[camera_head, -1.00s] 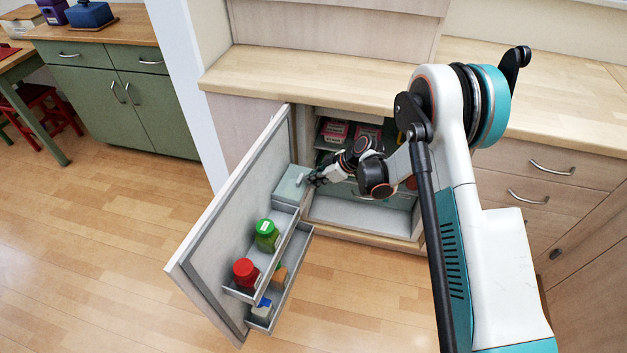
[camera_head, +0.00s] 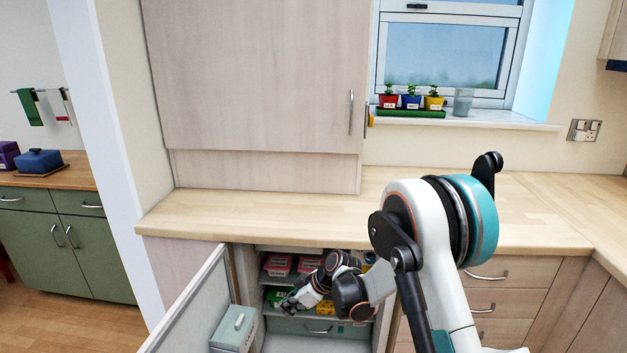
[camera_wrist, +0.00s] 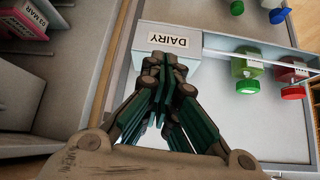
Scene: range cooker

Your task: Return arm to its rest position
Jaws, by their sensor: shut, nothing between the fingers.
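My gripper (camera_head: 292,304) is at the opening of the low cupboard in the head view, just right of the grey-green box on the open door. In the wrist view my gripper (camera_wrist: 165,75) has its fingers closed together with nothing between them. The fingertips lie in front of a box labelled DAIRY (camera_wrist: 180,42); I cannot tell whether they touch it. The same box (camera_head: 232,328) shows on the door in the head view. My arm (camera_head: 420,225) reaches from the lower right toward the cupboard.
The open cupboard door (camera_head: 190,308) stands left of my gripper. Its rack holds green (camera_wrist: 248,85) and red (camera_wrist: 292,92) lidded jars. Inside the cupboard are pink boxes (camera_head: 278,264) on a shelf. The wooden worktop (camera_head: 250,218) runs above; its visible surface is clear.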

